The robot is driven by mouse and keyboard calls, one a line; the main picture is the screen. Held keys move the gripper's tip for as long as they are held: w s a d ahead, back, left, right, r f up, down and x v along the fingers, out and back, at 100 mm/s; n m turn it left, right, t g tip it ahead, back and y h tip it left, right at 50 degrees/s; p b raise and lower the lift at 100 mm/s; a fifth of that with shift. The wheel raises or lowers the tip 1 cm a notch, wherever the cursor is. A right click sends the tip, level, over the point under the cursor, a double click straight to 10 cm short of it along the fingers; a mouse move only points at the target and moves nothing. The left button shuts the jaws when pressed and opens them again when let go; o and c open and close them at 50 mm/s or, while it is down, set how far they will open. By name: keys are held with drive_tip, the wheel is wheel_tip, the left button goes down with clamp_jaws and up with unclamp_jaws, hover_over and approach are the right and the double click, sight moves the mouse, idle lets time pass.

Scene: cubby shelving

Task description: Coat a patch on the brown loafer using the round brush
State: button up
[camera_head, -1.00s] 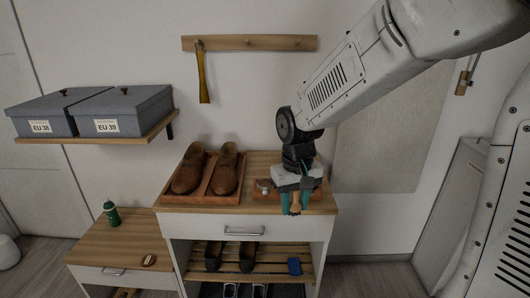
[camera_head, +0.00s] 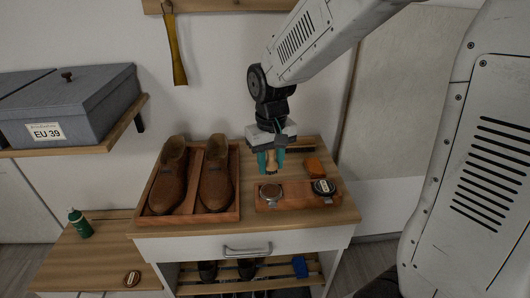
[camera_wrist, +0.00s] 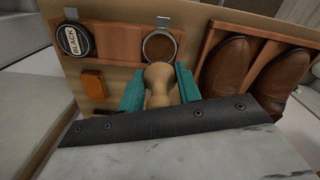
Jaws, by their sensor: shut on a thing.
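My gripper (camera_head: 271,161) is shut on the round brush (camera_head: 271,166), a pale wooden knobbed handle between teal fingers. It is above the cabinet top, just behind the open brown polish tin (camera_head: 271,193). In the wrist view the brush handle (camera_wrist: 158,78) points toward that tin (camera_wrist: 160,46); the bristles cannot be made out. The brown loafers, left (camera_head: 169,178) and right (camera_head: 215,181), stand side by side in a wooden tray (camera_head: 190,216), left of my gripper. They also show at the right of the wrist view (camera_wrist: 226,68).
A black polish tin (camera_head: 324,187) shares the wooden holder (camera_head: 298,199) with the open tin. An orange block (camera_head: 314,167) and a dark brush (camera_head: 301,150) lie behind. Grey boxes (camera_head: 70,104) fill the left wall shelf. A green bottle (camera_head: 79,222) stands on the lower bench.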

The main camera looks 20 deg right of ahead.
hover_over(271, 191)
drive_tip(key=shift+w+d+f, duration=0.1)
drive_tip(key=shift+w+f, duration=0.05)
drive_tip(key=shift+f, duration=2.75)
drive_tip(key=shift+f, duration=0.55)
drive_tip(key=shift+r, duration=3.55)
